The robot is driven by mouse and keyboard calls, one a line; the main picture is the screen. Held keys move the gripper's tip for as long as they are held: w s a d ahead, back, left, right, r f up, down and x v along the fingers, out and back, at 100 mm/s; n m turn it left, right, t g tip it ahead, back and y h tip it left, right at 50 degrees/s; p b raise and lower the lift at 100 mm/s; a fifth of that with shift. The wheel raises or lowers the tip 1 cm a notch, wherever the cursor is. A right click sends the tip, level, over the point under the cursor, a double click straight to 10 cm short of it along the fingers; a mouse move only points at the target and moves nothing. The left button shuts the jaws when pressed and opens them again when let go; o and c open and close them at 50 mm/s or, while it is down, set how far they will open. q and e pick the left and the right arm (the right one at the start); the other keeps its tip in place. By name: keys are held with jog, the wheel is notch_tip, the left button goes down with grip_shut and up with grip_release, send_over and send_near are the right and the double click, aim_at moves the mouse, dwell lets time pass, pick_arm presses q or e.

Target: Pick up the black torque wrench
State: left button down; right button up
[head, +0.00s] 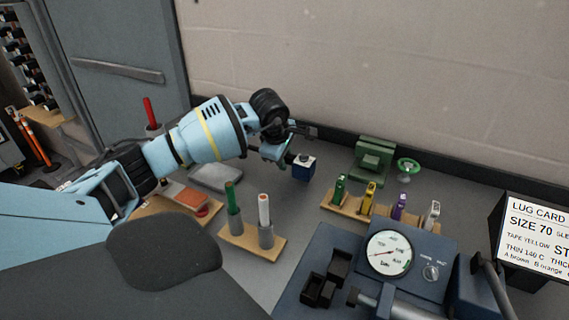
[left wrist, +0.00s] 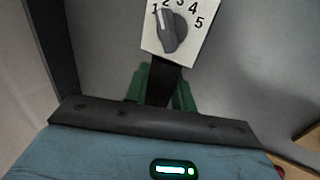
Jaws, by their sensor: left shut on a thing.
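My left gripper (head: 282,150) reaches in from the left above the bench. In the left wrist view, its green fingers (left wrist: 160,88) are shut on a black stem. The box looks held just above the bench. I cannot tell whether it belongs to a black torque wrench, and I see no other clear black wrench. My right gripper is out of view.
A rack (head: 330,207) of coloured tools and a green device (head: 373,158) stand to the right. A dark blue machine (head: 345,245) with a gauge (head: 389,253) fills the front right. A lug card (head: 537,237) is far right. The wall closes off the back.

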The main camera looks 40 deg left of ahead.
pick_arm(q)
notch_tip(320, 180, up, 8)
jog(key=shift+r, duration=0.25)
jog(key=c, duration=1.8)
grip_release()
jog(key=shift+c, duration=0.2)
grip_shut()
